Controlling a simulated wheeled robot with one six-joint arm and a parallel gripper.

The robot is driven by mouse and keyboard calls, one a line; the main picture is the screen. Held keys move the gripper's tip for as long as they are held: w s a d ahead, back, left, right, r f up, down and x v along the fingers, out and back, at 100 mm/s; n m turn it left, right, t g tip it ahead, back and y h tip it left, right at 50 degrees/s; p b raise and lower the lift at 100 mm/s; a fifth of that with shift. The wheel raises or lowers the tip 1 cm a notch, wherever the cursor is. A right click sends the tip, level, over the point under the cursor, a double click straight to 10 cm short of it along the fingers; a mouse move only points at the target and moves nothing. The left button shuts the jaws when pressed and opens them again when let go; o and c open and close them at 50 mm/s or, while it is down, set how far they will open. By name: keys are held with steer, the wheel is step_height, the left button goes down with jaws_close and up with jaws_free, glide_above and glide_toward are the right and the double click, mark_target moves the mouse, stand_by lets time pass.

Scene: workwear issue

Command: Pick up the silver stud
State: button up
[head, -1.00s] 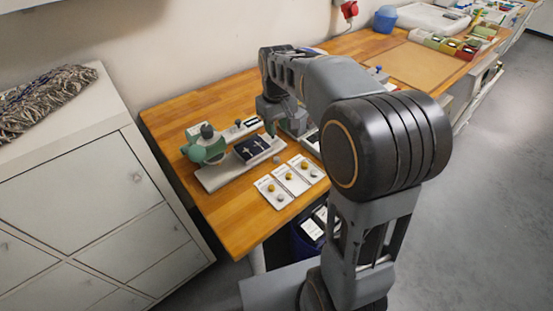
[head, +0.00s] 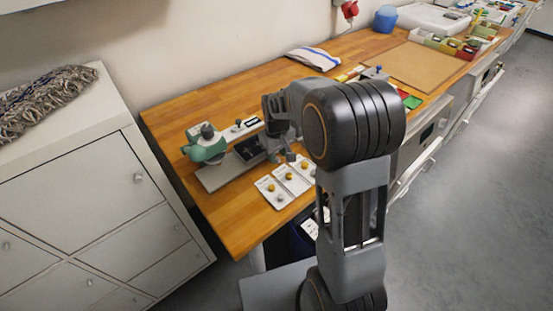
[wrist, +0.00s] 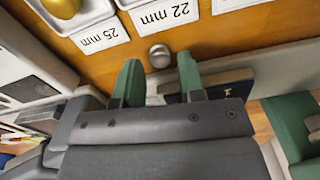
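The silver stud (wrist: 159,55) is a small rounded metal knob on the bare wood, beside the white size labels in the wrist view. My gripper (wrist: 158,65) is open; its two green fingers stand apart on either side of the stud, which appears in line with the gap. Nothing is held. In the head view my gripper is low at the near side of the grey fixture, largely hidden by my arm, and this stud cannot be made out clearly. Another silver knob (head: 280,198) sits on the left white card.
A folded cloth (head: 314,57) lies at the back. Bare wood is free at left.

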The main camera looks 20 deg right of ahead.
steer(key=shift+f, duration=0.85)
jaws_close()
steer(key=shift+r, duration=0.1)
steer(key=shift+r, duration=0.55)
step_height(320, 180, up, 2)
steer(key=shift+d+r, duration=0.1)
steer(key=shift+r, duration=0.05)
steer(key=s+d+r+b, duration=0.1)
steer(key=s+d+r, duration=0.4)
steer(key=d+r, duration=0.4)
steer(key=d, duration=0.3)
steer(key=shift+s+d+r, duration=0.2)
steer(key=shift+d+r, duration=0.05)
steer(key=shift+d, duration=0.15)
